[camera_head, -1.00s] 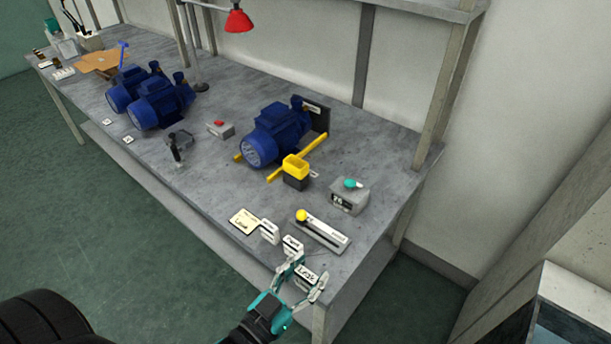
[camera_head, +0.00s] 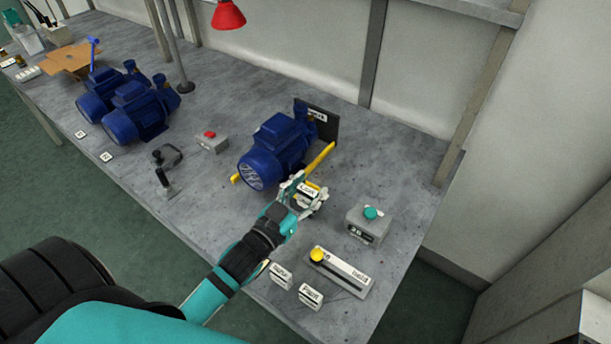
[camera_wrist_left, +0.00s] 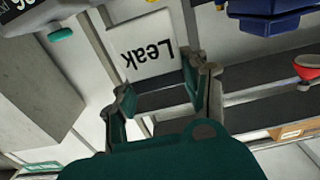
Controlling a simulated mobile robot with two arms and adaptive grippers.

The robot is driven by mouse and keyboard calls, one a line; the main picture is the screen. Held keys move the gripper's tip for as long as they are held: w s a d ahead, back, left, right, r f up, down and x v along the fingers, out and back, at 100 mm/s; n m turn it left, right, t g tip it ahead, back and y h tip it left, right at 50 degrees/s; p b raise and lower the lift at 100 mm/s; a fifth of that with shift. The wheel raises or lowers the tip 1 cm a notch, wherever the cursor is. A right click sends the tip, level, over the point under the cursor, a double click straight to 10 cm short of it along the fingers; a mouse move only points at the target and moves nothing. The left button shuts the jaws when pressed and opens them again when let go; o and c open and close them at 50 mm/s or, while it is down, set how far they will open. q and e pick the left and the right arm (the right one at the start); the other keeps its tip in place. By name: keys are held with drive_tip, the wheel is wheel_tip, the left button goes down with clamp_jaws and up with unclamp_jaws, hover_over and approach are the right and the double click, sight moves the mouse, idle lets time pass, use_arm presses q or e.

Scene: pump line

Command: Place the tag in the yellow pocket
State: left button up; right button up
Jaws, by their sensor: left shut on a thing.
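My left gripper (camera_head: 303,197) is shut on a white tag (camera_head: 308,189) that reads "Leak". In the left wrist view the tag (camera_wrist_left: 150,47) is gripped near one edge between the fingers (camera_wrist_left: 165,95), its print upside down. In the head view the gripper is over the place by the front of the blue pump where the yellow pocket stands. The gripper and tag hide nearly all of the pocket, so I cannot tell whether the tag is above it or touching it. My right gripper is not in view.
A blue pump (camera_head: 272,150) with a yellow bar (camera_head: 320,158) stands just behind the gripper. A grey box with a teal button (camera_head: 368,226) is to the right.

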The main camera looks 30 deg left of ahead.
use_arm(q)
drive_tip(key=w+a, duration=0.2)
drive_tip(key=w, duration=0.1)
drive_tip(key=w+a, duration=0.1)
drive_tip(key=shift+w+f+p, duration=0.2)
drive_tip(key=shift+f+p, duration=0.05)
drive_tip(key=shift+p, duration=0.05)
drive_tip(key=shift+w+a, duration=0.1)
drive_tip(key=shift+w, duration=0.1)
drive_tip(key=shift+w+a, duration=0.2)
drive_tip(key=shift+w, duration=0.1)
wheel_tip(320, 180, down, 3)
drive_tip(key=shift+w+a+f+p, duration=0.1)
drive_tip(key=shift+f+p, duration=0.1)
drive_tip(key=shift+p, duration=0.1)
drive_tip(key=shift+f, duration=0.2)
drive_tip(key=o, duration=1)
drive_tip(key=shift+f, duration=0.1)
drive_tip(key=shift+c, duration=0.2)
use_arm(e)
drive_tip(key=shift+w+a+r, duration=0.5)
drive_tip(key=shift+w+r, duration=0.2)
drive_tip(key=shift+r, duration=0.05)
